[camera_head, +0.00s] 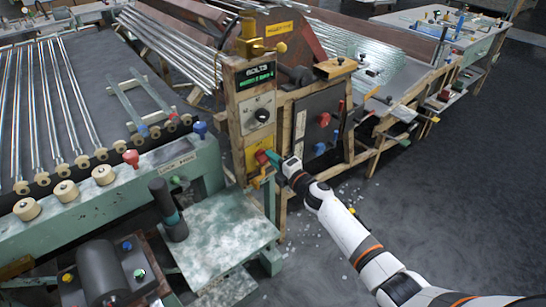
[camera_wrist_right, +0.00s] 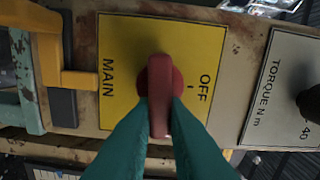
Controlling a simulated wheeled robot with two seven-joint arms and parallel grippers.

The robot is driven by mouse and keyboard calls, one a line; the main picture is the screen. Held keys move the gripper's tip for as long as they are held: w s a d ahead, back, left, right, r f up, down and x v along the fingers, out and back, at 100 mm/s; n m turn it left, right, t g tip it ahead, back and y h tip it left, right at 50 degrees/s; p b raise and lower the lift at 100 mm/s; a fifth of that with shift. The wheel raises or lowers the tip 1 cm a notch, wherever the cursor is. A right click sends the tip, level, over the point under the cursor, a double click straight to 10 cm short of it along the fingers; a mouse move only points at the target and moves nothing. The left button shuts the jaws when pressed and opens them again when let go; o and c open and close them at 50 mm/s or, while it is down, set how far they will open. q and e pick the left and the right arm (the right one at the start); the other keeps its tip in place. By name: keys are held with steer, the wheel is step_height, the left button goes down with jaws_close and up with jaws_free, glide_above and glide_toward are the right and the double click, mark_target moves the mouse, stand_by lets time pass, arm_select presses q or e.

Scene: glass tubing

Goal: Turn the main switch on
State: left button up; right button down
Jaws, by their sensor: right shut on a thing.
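The main switch is a red knob (camera_wrist_right: 160,75) on a yellow plate (camera_wrist_right: 125,40) marked MAIN and OFF. The plate also shows in the head view (camera_head: 257,145), on the front of a wooden post. My right gripper (camera_wrist_right: 160,110) is shut on the knob, with one teal finger on each side of its bar. In the wrist view the bar runs up and down the picture, across from the OFF mark, which lies to its right. The fingers hide the lower part of the plate. In the head view my right gripper (camera_head: 273,160) partly hides the switch. My left gripper is not in view.
A white TORQUE plate with a black dial (camera_head: 257,114) sits above the switch. A yellow bracket (camera_wrist_right: 50,60) stands close beside the plate. A dark panel (camera_head: 318,125) with red and blue knobs is right of the post. A green bench (camera_head: 215,235) stands below left. Open floor lies right.

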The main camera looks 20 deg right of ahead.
steer(key=shift+f+m, duration=0.15)
steer(key=shift+m, duration=0.45)
steer(key=c, duration=1.4)
jaws_free()
steer(key=shift+c, duration=0.2)
steer(key=shift+s, duration=0.1)
steer(key=v, duration=1.2)
